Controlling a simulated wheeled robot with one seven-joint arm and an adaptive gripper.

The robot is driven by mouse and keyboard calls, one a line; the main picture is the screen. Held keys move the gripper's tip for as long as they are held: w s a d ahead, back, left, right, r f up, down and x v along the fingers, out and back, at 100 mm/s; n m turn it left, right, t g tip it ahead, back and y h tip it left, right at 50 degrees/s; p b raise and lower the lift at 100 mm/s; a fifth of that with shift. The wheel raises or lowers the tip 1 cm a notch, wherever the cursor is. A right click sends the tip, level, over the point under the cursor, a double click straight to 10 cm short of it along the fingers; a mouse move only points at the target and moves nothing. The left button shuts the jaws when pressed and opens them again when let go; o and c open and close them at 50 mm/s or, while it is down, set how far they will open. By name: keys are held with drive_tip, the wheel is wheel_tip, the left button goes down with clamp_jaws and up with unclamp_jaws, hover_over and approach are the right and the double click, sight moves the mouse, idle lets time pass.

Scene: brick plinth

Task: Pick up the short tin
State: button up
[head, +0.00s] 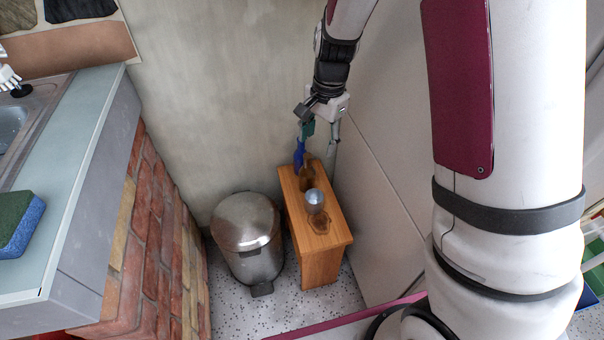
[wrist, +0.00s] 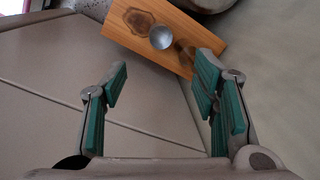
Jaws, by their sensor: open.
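The short tin (head: 315,197) looks like a small silvery round can. It stands on a wooden stool (head: 322,243), near the middle of its top. In the wrist view the tin (wrist: 162,37) shows as a grey disc beyond my fingertips, roughly between them sideways. My gripper (head: 317,155) is above the far end of the stool in the head view. In the wrist view my gripper (wrist: 163,72) is open, with green pads spread wide and nothing between them. The tin's lower side is hard to make out.
A steel pedal bin (head: 246,235) stands close to the left of the stool. A pale wall panel (head: 385,190) is close on the right. A brick plinth (head: 150,230) carries a counter with a green and blue sponge (head: 20,225). Dark patches mark the stool's top.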

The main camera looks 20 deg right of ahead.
drive_tip(key=w+d+f+m+b, duration=0.1)
drive_tip(key=w+f+m+b, duration=0.25)
drive_tip(key=f, duration=1.15)
drive_tip(key=b, duration=0.2)
approach(314, 197)
drive_tip(key=s+a, duration=0.1)
drive_tip(key=s, duration=0.1)
drive_tip(key=shift+n+g+h, duration=0.4)
drive_tip(key=shift+n, duration=0.05)
drive_tip(key=shift+a+f+b, duration=0.15)
drive_tip(key=shift+f+b, duration=0.55)
drive_tip(key=shift+f, duration=0.95)
drive_tip(key=shift+a+f+b, duration=0.15)
drive_tip(key=shift+f+b, duration=0.55)
drive_tip(key=shift+f, duration=1)
drive_tip(key=shift+r, duration=0.1)
drive_tip(key=c, duration=0.8)
